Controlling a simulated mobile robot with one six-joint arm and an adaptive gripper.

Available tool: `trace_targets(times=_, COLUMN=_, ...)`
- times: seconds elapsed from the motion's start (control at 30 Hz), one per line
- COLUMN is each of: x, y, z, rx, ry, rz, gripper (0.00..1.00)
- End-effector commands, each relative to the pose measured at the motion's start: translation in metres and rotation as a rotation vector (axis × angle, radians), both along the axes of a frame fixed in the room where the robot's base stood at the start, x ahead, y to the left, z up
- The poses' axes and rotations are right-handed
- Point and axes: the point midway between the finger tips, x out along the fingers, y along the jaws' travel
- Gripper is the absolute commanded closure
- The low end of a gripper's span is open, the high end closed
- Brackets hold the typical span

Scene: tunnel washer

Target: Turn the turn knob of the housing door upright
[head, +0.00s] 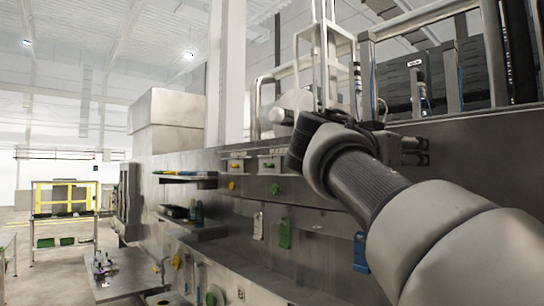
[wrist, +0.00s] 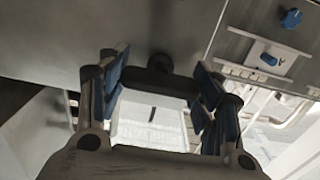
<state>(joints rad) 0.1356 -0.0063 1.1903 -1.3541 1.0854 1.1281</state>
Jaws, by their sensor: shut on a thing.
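In the wrist view, my gripper (wrist: 160,85) has its blue-padded fingers on both sides of a dark, bar-shaped turn knob (wrist: 152,82). The knob lies across the picture, from one pad to the other, and the fingers are shut on it. A round dark part (wrist: 160,62) sits just above it at the grey metal panel (wrist: 150,25). In the head view, my arm reaches up to the housing wall at the right; the wrist hides the fingertips and the knob there.
In the wrist view, a blue knob (wrist: 291,18) and a light plate (wrist: 262,62) are at the right. In the head view, a shelf (head: 192,226), a yellow knob (head: 232,185) and a green tag (head: 285,233) are on the wall. Open floor lies at the far left.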

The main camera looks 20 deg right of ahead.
Motion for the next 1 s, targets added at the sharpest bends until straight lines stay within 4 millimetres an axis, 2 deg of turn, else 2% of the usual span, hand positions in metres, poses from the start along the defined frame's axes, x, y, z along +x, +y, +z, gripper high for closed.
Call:
trace_targets(times=0.37, x=0.0002, y=0.0002, z=-0.0001, rx=-0.051, ry=0.12, rz=0.001, gripper=0.64)
trace_targets(times=1.0, x=0.0006, y=0.0005, z=0.0009, rx=-0.274, ry=0.66, rz=0.0, gripper=0.64)
